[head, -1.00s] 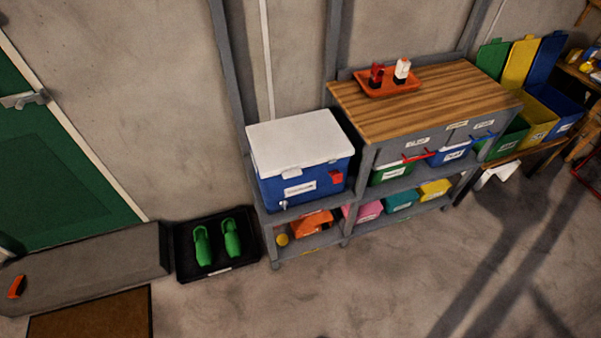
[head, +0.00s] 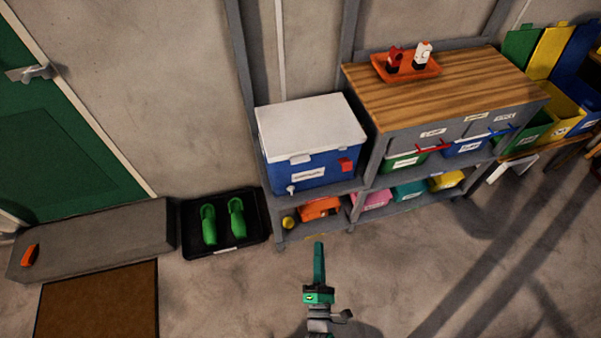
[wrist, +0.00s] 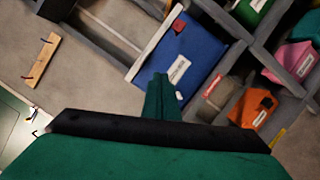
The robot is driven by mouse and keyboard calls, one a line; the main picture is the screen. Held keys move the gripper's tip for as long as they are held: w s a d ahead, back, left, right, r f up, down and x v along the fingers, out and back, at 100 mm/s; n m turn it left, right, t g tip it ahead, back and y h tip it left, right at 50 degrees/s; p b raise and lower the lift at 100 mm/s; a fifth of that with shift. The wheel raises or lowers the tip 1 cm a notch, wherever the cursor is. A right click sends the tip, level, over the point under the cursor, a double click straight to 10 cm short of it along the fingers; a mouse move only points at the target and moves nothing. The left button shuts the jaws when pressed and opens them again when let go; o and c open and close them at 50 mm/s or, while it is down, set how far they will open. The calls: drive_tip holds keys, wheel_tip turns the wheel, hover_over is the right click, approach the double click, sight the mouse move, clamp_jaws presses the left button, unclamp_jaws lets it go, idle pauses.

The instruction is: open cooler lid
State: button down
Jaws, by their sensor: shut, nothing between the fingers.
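The cooler (head: 309,171) is a blue box with a white lid (head: 311,126), standing on the left part of the grey shelf unit. The lid lies flat and closed on the box, with a small white latch (head: 300,159) at its front edge. My gripper (head: 319,246) is green and shows in front of and below the cooler, apart from it. Its fingers are together and empty. In the wrist view the cooler's blue front (wrist: 183,55) with its white label lies beyond the fingers (wrist: 161,92), and the pale lid edge shows along its upper left side.
The wooden worktop (head: 440,90) with an orange tray (head: 408,72) adjoins the cooler's right. Bins fill the shelves below. A black boot tray (head: 259,219) with green shoes lies at left on the floor, beside a grey step (head: 95,240). The floor in front is clear.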

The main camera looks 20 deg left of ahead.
drive_tip(key=w+a+n+y, duration=0.2)
drive_tip(key=w+a+n, duration=0.2)
drive_tip(key=w, duration=0.3)
drive_tip(key=w+a+n+g+y, duration=0.1)
drive_tip(key=w+a+n, duration=0.4)
drive_tip(key=w, duration=0.3)
drive_tip(key=w+a+r+n+y, duration=0.1)
drive_tip(key=w+a+n+y, duration=0.1)
drive_tip(key=w+a+n, duration=0.3)
drive_tip(key=shift+w+n+y, duration=0.3)
drive_tip(key=shift+w+n, duration=0.6)
drive_tip(key=shift+w, duration=0.75)
drive_tip(key=shift+s+d+r, duration=0.1)
drive_tip(key=shift+r, duration=1.8)
drive_tip(key=shift+r, duration=0.15)
